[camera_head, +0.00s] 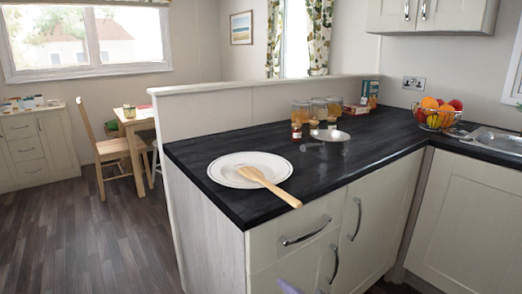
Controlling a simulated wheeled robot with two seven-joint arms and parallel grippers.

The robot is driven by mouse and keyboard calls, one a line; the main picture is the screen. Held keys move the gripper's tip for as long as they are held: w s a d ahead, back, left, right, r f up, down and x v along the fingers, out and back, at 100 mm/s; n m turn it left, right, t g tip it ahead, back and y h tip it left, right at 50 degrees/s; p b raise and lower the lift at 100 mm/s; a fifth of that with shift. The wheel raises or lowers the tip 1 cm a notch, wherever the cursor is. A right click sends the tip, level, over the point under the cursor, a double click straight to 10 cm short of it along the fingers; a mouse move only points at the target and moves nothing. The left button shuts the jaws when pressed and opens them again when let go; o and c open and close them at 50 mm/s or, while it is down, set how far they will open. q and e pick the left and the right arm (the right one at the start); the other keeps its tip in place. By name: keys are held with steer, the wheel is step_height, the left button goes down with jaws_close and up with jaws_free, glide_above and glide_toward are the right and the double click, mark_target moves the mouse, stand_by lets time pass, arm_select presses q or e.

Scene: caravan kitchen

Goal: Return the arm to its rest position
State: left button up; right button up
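Neither of my grippers can be made out in the head view. A small pale lavender shape (287,286) shows at the bottom edge, in front of the drawers; too little of it is visible to tell what it is. A white plate (225,172) lies on the dark countertop (375,147) near its front left corner.
Several jars (301,111), small bottles and a shallow metal dish (330,135) stand farther back on the counter. A fruit bowl (435,120) is beside the sink (495,142). A wooden chair (115,150) stands on the left. The floor at left is clear.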

steer(key=s+d+f+m+g+p, duration=0.1)
steer(key=s+d+f+m, duration=0.3)
steer(key=f, duration=0.4)
steer(key=s+d+f+m+g+h+p, duration=0.1)
steer(key=s+d+f+m+p, duration=0.1)
steer(key=s+d+f+m, duration=0.2)
steer(key=s+d+f+m+g+h+p, duration=0.1)
steer(key=s+d+f+m, duration=0.3)
steer(key=s+f, duration=0.5)
step_height(320, 180, down, 4)
steer(key=shift+s+r+m+g+p, duration=0.15)
steer(key=shift+s+m+g+p, duration=0.15)
steer(key=shift+g, duration=0.2)
